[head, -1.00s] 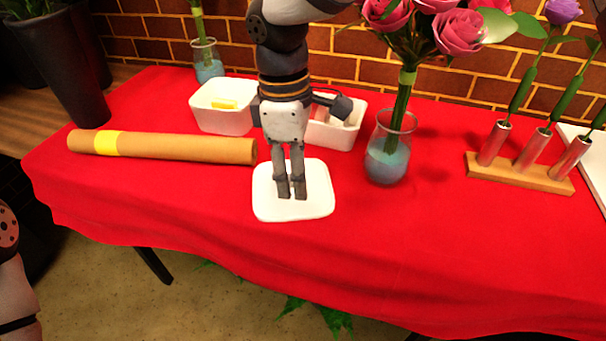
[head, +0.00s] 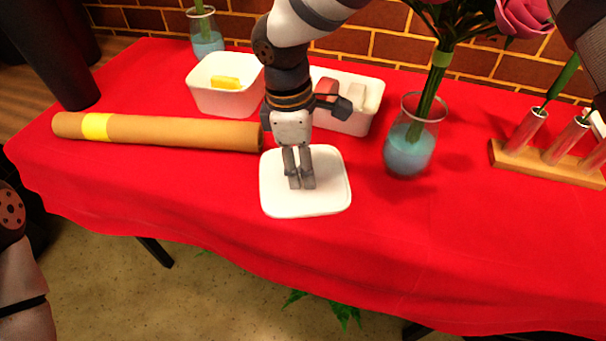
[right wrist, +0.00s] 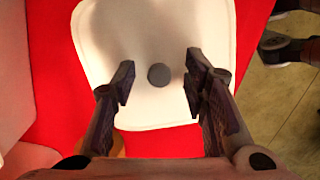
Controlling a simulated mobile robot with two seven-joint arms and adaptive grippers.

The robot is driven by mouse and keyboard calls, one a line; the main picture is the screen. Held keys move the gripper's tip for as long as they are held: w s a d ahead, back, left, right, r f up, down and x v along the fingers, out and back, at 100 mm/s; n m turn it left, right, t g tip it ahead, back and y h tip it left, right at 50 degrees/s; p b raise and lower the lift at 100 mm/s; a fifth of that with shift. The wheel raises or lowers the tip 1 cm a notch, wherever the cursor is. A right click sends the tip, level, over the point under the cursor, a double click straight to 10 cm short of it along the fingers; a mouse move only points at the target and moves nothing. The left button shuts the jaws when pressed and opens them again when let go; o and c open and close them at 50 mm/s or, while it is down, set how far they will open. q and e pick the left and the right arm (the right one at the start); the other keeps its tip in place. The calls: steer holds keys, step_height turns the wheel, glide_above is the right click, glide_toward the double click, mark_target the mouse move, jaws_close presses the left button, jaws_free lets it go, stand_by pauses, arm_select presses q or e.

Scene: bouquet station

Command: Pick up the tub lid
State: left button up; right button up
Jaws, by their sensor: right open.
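The tub lid (head: 328,200) is a white rounded square lying flat on the red cloth, near the front middle of the table. In the right wrist view the lid (right wrist: 180,45) has a round grey knob (right wrist: 159,75) at its middle. My right gripper (head: 302,184) points down over the lid, open and empty. In the right wrist view its fingertips (right wrist: 158,82) stand on either side of the knob, with a gap on both sides. The fingers hide the knob in the head view. My left gripper is out of view; only part of its arm shows at the left edge.
A cardboard roll (head: 180,133) lies left of the lid. White tubs (head: 222,101) and (head: 352,122) stand behind, holding small blocks. Cloth in front is clear.

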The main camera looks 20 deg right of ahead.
steer(key=shift+r, duration=0.15)
jaws_close()
